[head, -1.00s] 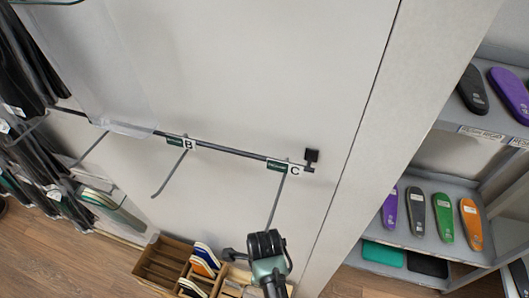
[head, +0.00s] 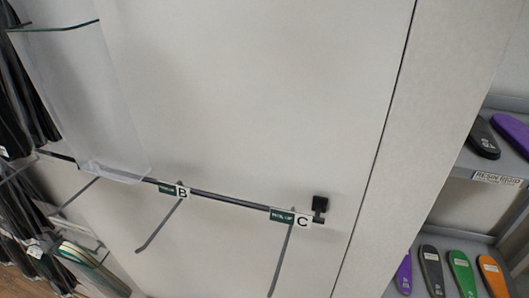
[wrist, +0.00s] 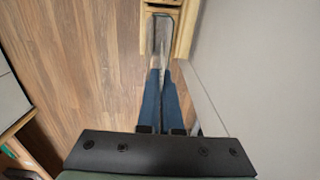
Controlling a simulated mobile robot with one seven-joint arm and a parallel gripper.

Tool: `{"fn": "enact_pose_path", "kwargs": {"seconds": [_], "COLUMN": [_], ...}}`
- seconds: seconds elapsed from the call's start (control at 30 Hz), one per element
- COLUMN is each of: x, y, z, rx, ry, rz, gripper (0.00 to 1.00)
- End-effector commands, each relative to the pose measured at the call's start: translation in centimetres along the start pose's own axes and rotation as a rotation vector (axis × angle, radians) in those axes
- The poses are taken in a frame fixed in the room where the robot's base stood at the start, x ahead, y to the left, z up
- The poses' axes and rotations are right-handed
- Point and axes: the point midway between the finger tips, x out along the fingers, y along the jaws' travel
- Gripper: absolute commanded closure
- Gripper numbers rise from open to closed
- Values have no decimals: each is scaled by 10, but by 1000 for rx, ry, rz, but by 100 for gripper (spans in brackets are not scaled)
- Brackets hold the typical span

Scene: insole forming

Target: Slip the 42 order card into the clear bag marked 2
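A clear bag (head: 85,95) hangs at the upper left of the head view, in front of the pale wall. Its dark top edge shows, but I can read no number on it. I cannot make out the 42 order card in either view. My gripper (wrist: 162,70) shows only in the wrist view, its long blue fingers pointing away from me and close together at their far ends. Thin grey shapes lie beyond the blue parts, by a wooden box; I cannot tell whether anything is between the fingers.
A dark rail (head: 230,200) on the wall carries hooks tagged B (head: 181,191) and C (head: 301,221). Dark goods hang at far left. Shelves with coloured insoles (head: 462,272) stand at right. The wooden box (wrist: 183,30) sits above a wood floor (wrist: 85,60).

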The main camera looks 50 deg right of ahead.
Motion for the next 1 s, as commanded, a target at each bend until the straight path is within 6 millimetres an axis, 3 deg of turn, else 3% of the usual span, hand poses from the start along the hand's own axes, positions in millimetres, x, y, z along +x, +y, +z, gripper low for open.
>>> {"fn": "enact_pose_path", "kwargs": {"seconds": [1.0], "x": [67], "y": [0], "z": [0], "rx": [0], "ry": [0], "rz": [1], "gripper": [100]}}
